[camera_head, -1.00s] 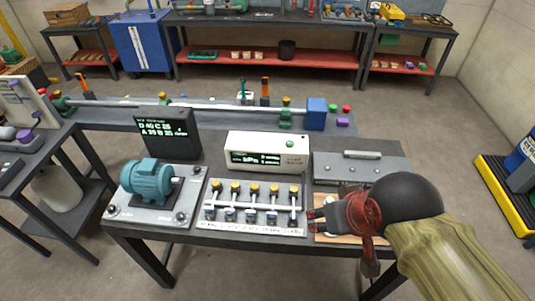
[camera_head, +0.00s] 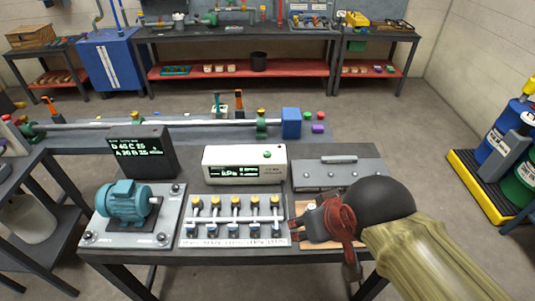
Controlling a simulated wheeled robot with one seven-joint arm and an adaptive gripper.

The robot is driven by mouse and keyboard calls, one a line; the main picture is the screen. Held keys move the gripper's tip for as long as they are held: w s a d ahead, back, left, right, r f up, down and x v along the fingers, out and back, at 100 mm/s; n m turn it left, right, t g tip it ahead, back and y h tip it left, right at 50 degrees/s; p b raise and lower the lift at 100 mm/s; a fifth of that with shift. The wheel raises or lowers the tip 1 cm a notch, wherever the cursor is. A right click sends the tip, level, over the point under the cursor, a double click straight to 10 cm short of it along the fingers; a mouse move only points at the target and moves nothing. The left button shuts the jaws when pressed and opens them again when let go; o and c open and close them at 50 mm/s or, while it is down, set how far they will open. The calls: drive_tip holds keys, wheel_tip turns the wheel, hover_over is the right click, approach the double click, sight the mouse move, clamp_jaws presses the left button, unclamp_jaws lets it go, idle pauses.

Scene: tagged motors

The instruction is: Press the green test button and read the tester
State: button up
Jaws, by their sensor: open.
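The white tester (camera_head: 243,164) stands at the middle of the near table, with a dark screen (camera_head: 236,172) showing green text too small to read fully. The green test button (camera_head: 267,154) is on its top right. My gripper (camera_head: 297,220) is at the right of the table, below and right of the tester, apart from the button. It is open over a wooden board (camera_head: 313,208), pointing left. Part of the board is hidden by my gripper. A black display (camera_head: 142,150) left of the tester shows "D 40 C 25" and a second line of green characters.
A teal motor (camera_head: 126,203) sits on a grey plate at left. A manifold with several yellow-capped valves (camera_head: 235,215) lies in front of the tester. A grey case (camera_head: 338,173) with a handle is at right. A pipe (camera_head: 160,124) runs behind.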

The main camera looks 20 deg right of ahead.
drive_tip(key=shift+c, duration=1.2)
clamp_jaws()
idle(0.4)
